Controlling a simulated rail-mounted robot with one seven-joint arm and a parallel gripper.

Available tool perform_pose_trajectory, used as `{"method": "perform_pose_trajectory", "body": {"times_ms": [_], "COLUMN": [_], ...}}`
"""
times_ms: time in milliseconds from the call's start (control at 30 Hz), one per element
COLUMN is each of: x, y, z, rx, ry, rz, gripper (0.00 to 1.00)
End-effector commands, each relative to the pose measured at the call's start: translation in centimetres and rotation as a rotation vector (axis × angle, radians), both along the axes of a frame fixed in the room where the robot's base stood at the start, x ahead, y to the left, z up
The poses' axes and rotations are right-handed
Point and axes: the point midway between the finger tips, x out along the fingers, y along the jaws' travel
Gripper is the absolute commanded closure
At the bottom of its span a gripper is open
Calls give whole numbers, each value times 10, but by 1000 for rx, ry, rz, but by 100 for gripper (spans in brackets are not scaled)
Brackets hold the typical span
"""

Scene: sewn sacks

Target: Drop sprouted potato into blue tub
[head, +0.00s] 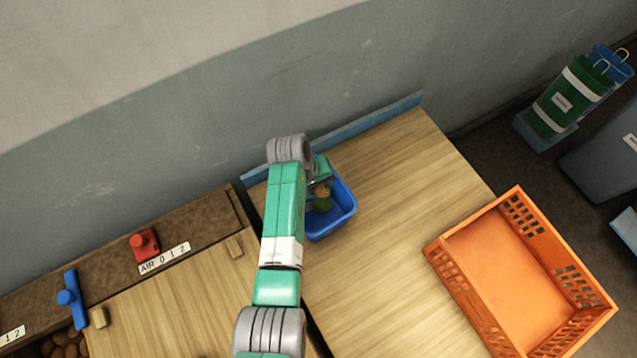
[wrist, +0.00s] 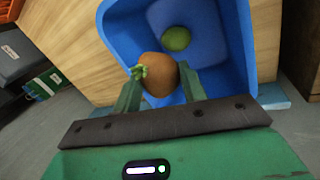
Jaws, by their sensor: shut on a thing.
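My gripper (wrist: 159,92) is shut on a brown potato (wrist: 158,80) with a green sprout on its left side. It holds the potato over the blue tub (wrist: 122,35), between the two green fingers. In the head view the tub (head: 345,206) stands on the wooden table, partly hidden behind my arm, and the potato (head: 321,190) shows at the gripper (head: 318,186). A green round thing (wrist: 176,39) lies inside the tub, beyond the held potato; it also shows in the head view (head: 323,204).
An empty orange crate (head: 510,275) stands on the table at the right. A red knob (head: 145,245) and a blue handle (head: 70,297) are at the left, above a bin of potatoes (head: 65,345). The table between tub and crate is clear.

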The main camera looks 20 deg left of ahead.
Motion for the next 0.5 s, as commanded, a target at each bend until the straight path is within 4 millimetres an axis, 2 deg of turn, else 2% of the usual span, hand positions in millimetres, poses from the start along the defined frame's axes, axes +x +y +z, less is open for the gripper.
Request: {"method": "perform_pose_trajectory", "body": {"times_ms": [33, 100, 367, 400, 500], "x": [0, 0, 0, 0, 0], "y": [0, 0, 0, 0, 0], "z": [-13, -17, -15, -15, -15], "rx": [0, 1, 1, 1, 0], "ry": [0, -1, -1, -1, 0], "rz": [0, 0, 0, 0, 0], "gripper": [82, 82, 82, 51, 33]}}
